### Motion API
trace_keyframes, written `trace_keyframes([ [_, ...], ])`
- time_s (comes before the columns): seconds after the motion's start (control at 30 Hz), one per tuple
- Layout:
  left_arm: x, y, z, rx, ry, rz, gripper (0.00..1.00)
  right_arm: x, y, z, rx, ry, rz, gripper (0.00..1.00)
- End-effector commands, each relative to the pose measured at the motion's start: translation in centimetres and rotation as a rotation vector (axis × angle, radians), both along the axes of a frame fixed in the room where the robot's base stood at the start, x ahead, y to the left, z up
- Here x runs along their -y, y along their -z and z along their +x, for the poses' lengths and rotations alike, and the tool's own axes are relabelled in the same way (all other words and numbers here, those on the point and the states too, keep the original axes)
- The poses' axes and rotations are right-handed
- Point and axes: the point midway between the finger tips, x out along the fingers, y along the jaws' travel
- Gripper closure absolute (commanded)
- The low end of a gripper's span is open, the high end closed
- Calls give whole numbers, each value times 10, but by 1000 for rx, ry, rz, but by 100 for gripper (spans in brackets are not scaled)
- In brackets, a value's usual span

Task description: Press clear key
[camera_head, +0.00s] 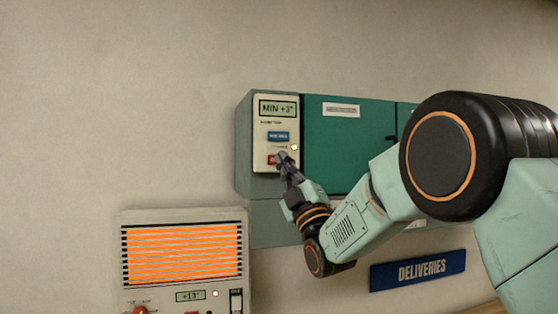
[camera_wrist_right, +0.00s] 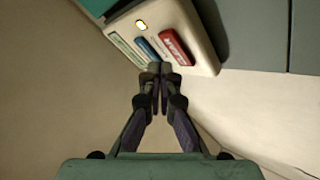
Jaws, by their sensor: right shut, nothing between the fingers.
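The red key (camera_head: 271,160), which I take to be the clear key, is on the cream panel (camera_head: 264,122) of the green wall cabinet. Its lettering is too small to read. A blue key (camera_head: 279,136) sits above it, below a display reading "MIN +3°" (camera_head: 277,108). My right gripper (camera_head: 282,157) is shut and empty, its tips in front of the red key and partly covering it. In the right wrist view, the fingertips (camera_wrist_right: 160,68) point at the panel close to the red key (camera_wrist_right: 174,46) and blue key (camera_wrist_right: 147,49). I cannot tell whether they touch. My left gripper is not in view.
A heater-like unit (camera_head: 183,211) with glowing orange bars is on the wall at lower left. A blue "DELIVERIES" sign (camera_head: 418,270) is at lower right. Green cabinet doors (camera_head: 349,145) lie right of the panel. The wall at left is bare. A small light (camera_head: 295,147) glows on the panel.

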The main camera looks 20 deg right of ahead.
Motion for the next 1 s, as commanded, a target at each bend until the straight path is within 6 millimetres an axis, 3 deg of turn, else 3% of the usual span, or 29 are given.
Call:
trace_keyframes([
  [1.0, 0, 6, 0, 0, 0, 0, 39, 0, 1, 13, 0, 0, 0, 100],
])
